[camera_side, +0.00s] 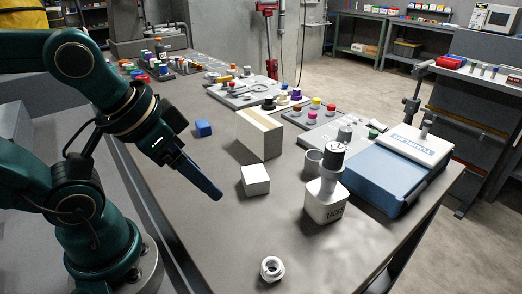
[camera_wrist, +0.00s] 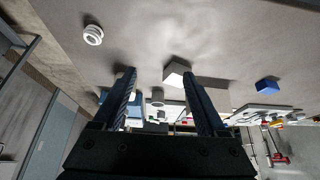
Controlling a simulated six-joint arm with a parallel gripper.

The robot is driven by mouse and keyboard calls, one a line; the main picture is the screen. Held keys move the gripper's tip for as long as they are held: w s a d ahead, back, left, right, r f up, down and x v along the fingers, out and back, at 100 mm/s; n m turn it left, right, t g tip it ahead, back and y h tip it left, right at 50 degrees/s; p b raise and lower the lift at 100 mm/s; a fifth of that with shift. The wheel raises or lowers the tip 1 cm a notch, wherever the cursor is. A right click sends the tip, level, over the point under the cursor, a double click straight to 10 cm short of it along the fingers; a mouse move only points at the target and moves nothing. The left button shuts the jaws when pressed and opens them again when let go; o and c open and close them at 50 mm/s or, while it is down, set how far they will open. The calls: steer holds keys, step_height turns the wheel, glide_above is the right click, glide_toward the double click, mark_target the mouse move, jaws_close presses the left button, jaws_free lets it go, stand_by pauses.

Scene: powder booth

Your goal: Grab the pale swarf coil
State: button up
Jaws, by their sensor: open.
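The pale swarf coil (camera_side: 271,268) is a small whitish ring with a dark hollow middle, lying on the bare grey bench near the front edge of the side view. It also shows in the wrist view (camera_wrist: 93,35), at the upper left, outside the line of the fingers. My gripper (camera_side: 214,192) hangs above the bench, up and to the left of the coil in the side view, clearly apart from it. In the wrist view my gripper (camera_wrist: 159,75) has its two fingers spread wide with nothing held between them.
The bench around the coil is clear.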

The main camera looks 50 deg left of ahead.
steer(key=n+g+h, duration=0.9)
steer(key=g, duration=0.3)
glide_above(273, 257)
steer(key=w+a, duration=0.2)
steer(key=a, duration=0.1)
step_height(273, 257, down, 3)
steer(key=shift+n+g+h, duration=0.6)
steer(key=shift+n+h, duration=0.2)
steer(key=shift+h, duration=0.1)
steer(key=f, duration=0.5)
steer(key=shift+w+f, duration=0.2)
steer(key=shift+w, duration=0.05)
steer(key=shift+s+d+f, duration=0.15)
steer(key=shift+s+f, duration=0.1)
steer(key=shift+f, duration=0.2)
steer(key=shift+x, duration=2.35)
